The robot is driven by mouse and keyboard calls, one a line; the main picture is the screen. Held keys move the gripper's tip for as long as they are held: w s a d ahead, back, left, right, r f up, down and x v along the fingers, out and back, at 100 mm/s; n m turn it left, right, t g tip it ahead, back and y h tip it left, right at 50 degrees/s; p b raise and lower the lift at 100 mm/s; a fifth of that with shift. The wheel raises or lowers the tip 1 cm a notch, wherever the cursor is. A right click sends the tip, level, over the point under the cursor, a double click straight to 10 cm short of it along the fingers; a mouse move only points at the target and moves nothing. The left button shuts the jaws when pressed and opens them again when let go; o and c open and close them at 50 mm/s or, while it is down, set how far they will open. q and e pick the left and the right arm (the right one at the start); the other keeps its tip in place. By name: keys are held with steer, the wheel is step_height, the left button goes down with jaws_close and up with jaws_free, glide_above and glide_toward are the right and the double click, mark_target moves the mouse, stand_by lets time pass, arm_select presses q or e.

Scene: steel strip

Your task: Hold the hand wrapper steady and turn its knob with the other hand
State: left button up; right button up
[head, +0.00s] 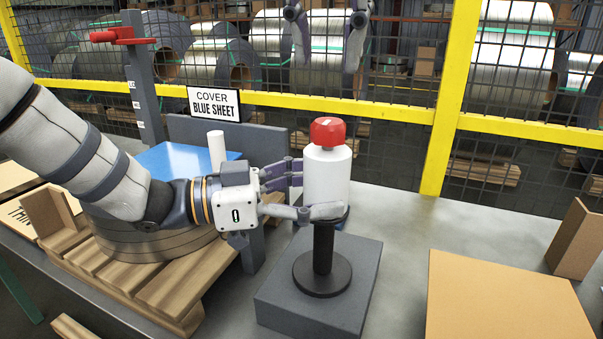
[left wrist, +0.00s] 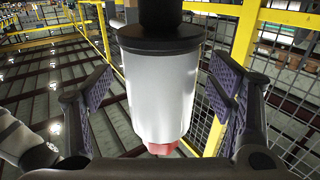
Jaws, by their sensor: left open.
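The hand wrapper stands upright on a dark grey block (head: 275,310). It has a white roll (head: 326,180), a red knob (head: 328,131) on top, and a black handle and round foot (head: 323,275) below. My left gripper (head: 312,190) reaches in from the left with its fingers on either side of the roll. In the left wrist view the roll (left wrist: 160,90) appears upside down between the open pads, with gaps on both sides, and the red knob (left wrist: 163,145) is partly seen. My right gripper (head: 325,62) hangs above the knob, fingers apart and empty.
A cardboard sheet (head: 500,300) lies at right. A yellow-framed mesh fence (head: 440,120) closes the back.

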arm_select(q)
steer(key=shift+w+d, duration=0.15)
steer(key=shift+d, duration=0.25)
steer(key=c, duration=1.8)
steer(key=shift+f, duration=0.15)
